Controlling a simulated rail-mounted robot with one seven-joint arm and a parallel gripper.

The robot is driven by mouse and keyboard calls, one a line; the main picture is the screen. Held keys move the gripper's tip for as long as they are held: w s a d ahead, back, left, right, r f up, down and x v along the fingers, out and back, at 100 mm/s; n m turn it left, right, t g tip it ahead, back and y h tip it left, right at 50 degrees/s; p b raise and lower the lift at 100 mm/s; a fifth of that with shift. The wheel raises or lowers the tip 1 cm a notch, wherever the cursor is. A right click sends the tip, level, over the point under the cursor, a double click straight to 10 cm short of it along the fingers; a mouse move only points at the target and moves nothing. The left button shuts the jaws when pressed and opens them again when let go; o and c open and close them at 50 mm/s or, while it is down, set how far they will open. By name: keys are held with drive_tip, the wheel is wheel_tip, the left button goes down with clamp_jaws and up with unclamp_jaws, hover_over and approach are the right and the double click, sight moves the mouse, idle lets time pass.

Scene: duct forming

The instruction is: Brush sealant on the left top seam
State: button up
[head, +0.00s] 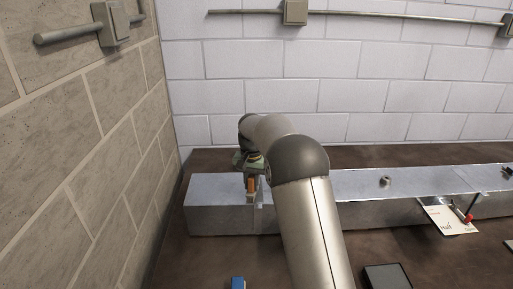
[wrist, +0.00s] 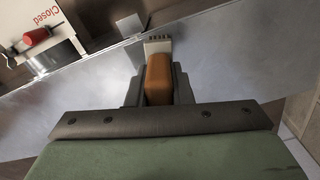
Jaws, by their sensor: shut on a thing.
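A long grey metal duct (head: 345,184) lies across the dark surface; it also crosses the wrist view diagonally (wrist: 225,55). A seam with a small upright metal tab (wrist: 129,25) shows on it, near the duct's left end in the head view (head: 258,192). My gripper (head: 251,184) is above the duct's left section, shut on the orange handle of a brush (wrist: 159,78). The brush's pale head (wrist: 157,43) points at the duct just right of the tab in the wrist view. I cannot tell whether the bristles touch the metal.
A card (head: 448,217) with a red-handled part (head: 469,218) sits at the duct's front right. A small round fitting (head: 385,181) is on the duct's top. A black box (head: 386,277) and a blue object (head: 237,283) lie in front. A block wall (head: 95,140) stands close on the left.

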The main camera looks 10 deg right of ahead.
sight(252, 175)
wheel_tip(252, 175, up, 4)
drive_tip(key=shift+f+p, duration=0.2)
drive_tip(key=shift+p, duration=0.85)
drive_tip(key=shift+r+p, duration=0.55)
drive_tip(key=shift+r, duration=0.1)
drive_tip(key=shift+r+p, duration=1.2)
drive_tip(key=shift+r, duration=0.45)
